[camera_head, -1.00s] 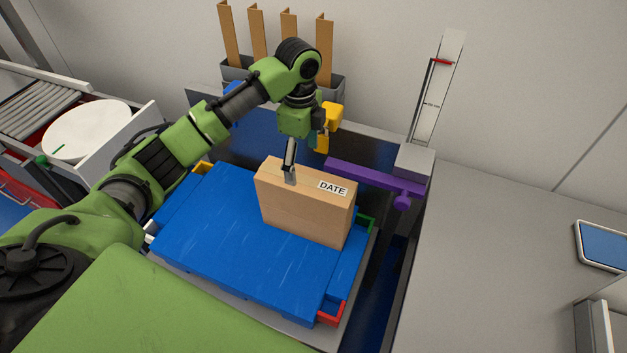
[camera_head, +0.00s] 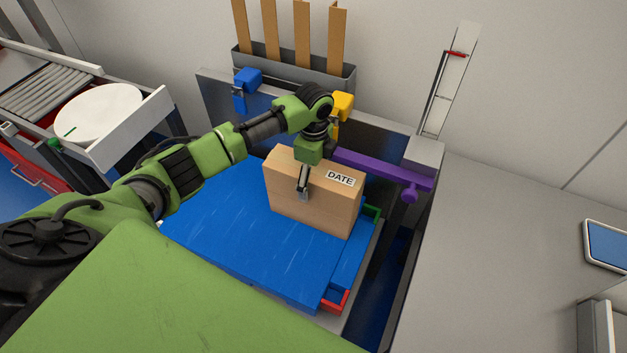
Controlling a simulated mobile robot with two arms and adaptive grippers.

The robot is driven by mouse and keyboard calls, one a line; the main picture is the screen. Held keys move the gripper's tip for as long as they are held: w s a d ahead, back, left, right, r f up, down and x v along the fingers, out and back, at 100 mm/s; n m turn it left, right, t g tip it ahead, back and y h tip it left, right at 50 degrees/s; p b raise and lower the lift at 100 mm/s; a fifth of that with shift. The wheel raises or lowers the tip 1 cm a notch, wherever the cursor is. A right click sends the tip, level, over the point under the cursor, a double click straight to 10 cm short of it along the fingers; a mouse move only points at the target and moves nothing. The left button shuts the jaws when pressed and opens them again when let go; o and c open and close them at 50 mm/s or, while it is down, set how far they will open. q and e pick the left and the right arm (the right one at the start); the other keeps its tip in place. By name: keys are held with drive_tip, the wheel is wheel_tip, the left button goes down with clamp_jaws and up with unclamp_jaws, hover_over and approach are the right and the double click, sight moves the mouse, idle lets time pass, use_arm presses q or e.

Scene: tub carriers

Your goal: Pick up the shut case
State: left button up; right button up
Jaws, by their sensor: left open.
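The shut case is a tan box (camera_head: 325,213) with a white DATE label on its narrow top face. It stands upright on the blue slatted platform (camera_head: 235,245). My left gripper (camera_head: 304,182) points down over the case's top edge, left of the label. One dark finger shows in front of the case's broad near face. The other finger is hidden, so I cannot tell whether it is behind the case. The left gripper is open. My right gripper is not in view.
A purple bar (camera_head: 375,168) lies behind and right of the case. Blue (camera_head: 247,80) and yellow (camera_head: 343,103) clamps sit on the panel behind. A grey counter (camera_head: 490,240) with a blue-screened tablet (camera_head: 608,243) is at right. A drawer with a white disc (camera_head: 98,112) is at left.

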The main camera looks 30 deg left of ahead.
use_arm(q)
drive_tip(key=shift+f, duration=0.7)
drive_tip(key=c, duration=2.2)
drive_tip(key=shift+w+r, duration=0.15)
drive_tip(key=shift+r, duration=0.1)
